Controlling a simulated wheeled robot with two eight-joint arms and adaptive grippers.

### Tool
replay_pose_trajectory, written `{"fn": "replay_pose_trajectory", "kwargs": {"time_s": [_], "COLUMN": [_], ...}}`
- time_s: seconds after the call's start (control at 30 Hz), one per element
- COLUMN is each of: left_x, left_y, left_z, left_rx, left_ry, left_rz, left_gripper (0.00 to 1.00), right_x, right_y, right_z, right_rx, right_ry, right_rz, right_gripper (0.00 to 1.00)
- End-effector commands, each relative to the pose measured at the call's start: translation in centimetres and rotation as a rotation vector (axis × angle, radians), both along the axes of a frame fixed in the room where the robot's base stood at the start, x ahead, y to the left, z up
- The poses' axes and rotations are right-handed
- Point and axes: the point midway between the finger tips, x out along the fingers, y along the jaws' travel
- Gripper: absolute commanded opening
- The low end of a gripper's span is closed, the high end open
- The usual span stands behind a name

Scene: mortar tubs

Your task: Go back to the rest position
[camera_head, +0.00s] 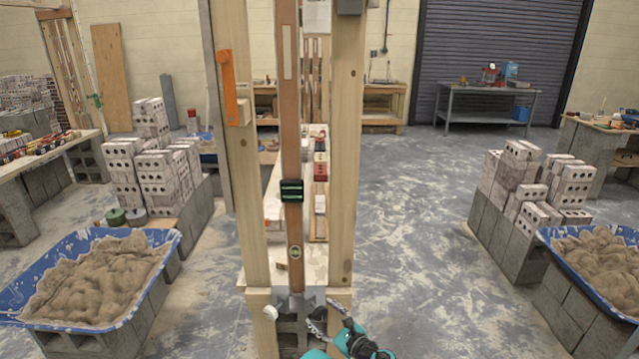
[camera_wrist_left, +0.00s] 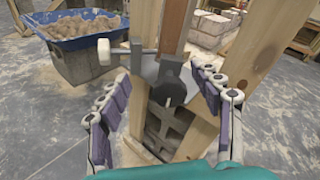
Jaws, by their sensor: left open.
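My left gripper (camera_head: 322,314) is low in the middle of the head view, with a teal arm behind it. In the left wrist view the open fingers (camera_wrist_left: 160,78) stand apart on either side of a grey metal bracket with a dark round knob (camera_wrist_left: 168,90). Nothing is held between them; whether they touch the bracket cannot be told. The bracket (camera_head: 296,299) is at the foot of a long reddish wooden level (camera_head: 292,130), which stands upright between two wooden posts. A lever with a white end (camera_head: 270,312) sticks out left; it also shows in the left wrist view (camera_wrist_left: 104,51). My right gripper is not in view.
Blue mortar tubs stand on blocks at left (camera_head: 165,255) and right (camera_head: 550,240), with stacked bricks (camera_head: 155,175) behind them. The wooden posts (camera_head: 347,150) rise close before me. Open grey floor (camera_head: 410,230) lies to the right.

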Motion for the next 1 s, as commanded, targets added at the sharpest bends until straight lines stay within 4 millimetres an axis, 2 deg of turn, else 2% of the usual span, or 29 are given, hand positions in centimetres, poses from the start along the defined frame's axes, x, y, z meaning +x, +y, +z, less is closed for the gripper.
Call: {"fn": "replay_pose_trajectory", "kwargs": {"time_s": [0.03, 0.17, 0.37, 0.57, 0.7, 0.83, 1.0], "left_x": [0.2, -0.4, -3.9, -9.9, -15.2, -20.3, -26.9], "left_y": [1.7, 5.6, 11.4, 16.1, 18.4, 19.7, 20.3], "left_z": [1.9, 5.6, 10.4, 13.9, 15.3, 15.9, 15.7], "left_rx": [-0.077, -0.31, -0.665, -1.019, -1.262, -1.486, -1.771], "left_ry": [0.001, -0.005, -0.041, -0.107, -0.17, -0.24, -0.348], "left_rz": [0.025, 0.092, 0.229, 0.398, 0.533, 0.67, 0.862], "left_gripper": [0.65, 0.65, 0.65, 0.65, 0.65, 0.65, 0.65], "right_x": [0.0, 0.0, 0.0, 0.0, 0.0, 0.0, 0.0], "right_y": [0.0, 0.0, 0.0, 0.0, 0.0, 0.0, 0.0], "right_z": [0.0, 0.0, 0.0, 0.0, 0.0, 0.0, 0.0], "right_rx": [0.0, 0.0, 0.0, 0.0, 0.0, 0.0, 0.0], "right_ry": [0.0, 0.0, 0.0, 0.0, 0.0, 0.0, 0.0], "right_rz": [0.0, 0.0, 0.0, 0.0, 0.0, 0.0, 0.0], "right_gripper": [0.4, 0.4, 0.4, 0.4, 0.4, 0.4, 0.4]}}
